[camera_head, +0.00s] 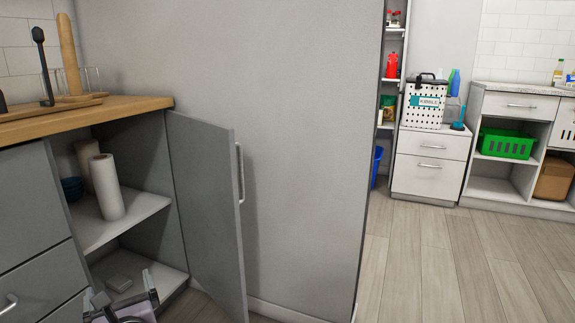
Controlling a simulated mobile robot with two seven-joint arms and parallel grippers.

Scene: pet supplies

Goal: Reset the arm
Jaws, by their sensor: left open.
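My left gripper (120,290) shows at the bottom left of the head view, cut off by the lower edge. Its two fingers stand apart, and I see nothing held between them. It is in front of the open cabinet's (120,221) lower part, left of the swung-out grey door (205,200). I cannot tell how far it is from the lower shelf. My right gripper is not in view.
White paper rolls (108,188) and dark blue bowls (72,189) stand on the cabinet shelf. Grey drawers (38,250) are at left below a wooden counter (130,106). A grey wall is behind the door. Clear wooden floor (430,260) lies at right, before white drawers (430,172).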

